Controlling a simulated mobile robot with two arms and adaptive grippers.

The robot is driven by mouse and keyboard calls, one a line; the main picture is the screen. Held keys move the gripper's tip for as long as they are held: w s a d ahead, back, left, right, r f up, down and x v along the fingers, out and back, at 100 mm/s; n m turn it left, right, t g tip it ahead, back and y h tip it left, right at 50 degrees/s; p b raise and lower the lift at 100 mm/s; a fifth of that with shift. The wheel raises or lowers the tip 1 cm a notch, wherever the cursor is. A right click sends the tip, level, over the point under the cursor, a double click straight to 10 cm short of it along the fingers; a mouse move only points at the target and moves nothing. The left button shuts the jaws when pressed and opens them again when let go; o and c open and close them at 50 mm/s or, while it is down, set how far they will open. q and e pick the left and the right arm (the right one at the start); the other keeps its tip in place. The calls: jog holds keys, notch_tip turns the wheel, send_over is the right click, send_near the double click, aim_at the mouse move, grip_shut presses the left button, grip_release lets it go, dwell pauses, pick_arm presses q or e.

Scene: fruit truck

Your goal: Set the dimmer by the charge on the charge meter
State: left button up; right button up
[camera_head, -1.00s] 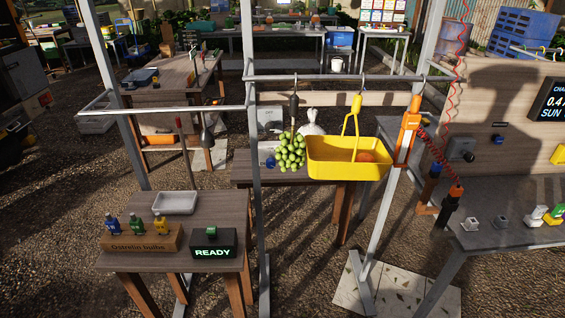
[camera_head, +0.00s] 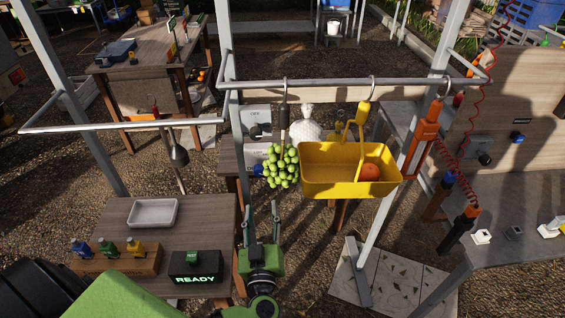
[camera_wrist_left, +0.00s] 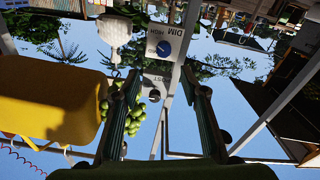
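My left gripper (camera_head: 262,222) is raised in front of the hanging rail, its two fingers apart and nothing between them. In the left wrist view its fingers (camera_wrist_left: 160,78) also stand apart. Beyond them, a pale plate (camera_wrist_left: 178,36) lettered "DIM" carries a blue round knob (camera_wrist_left: 163,48). A second plate with a dark knob (camera_wrist_left: 154,95) shows between the fingers. In the head view, a grey panel (camera_head: 257,113) stands behind the post and grapes, partly hidden; its markings are too small to read. No charge display is in view now. My right gripper is out of view.
Green grapes (camera_head: 282,166) and a yellow basket (camera_head: 330,188) with an orange fruit hang from the rail (camera_head: 330,86), right of my gripper. A grey post (camera_head: 229,70) stands close left. The left table holds a white tray (camera_head: 153,212), bottles and a READY box (camera_head: 195,266).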

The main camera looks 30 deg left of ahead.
aim_at(259, 173)
pick_arm(q)
jog(key=shift+n+g+y, duration=0.3)
jog(key=shift+g, duration=0.1)
jog(key=x, duration=0.4)
jog(key=p+x, duration=0.1)
jog(key=x, duration=0.3)
jog(key=r+p+x, duration=0.1)
jog(key=x, duration=0.3)
jog(key=shift+w+a, duration=0.25)
jog(key=shift+w, duration=0.05)
jog(key=shift+w+a+f, duration=0.15)
jog(key=shift+w+a, duration=0.2)
jog(key=shift+w, duration=0.15)
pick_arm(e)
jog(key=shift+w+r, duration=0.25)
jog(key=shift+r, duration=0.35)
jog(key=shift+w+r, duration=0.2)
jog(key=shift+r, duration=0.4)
pick_arm(q)
jog(key=c, duration=1.1)
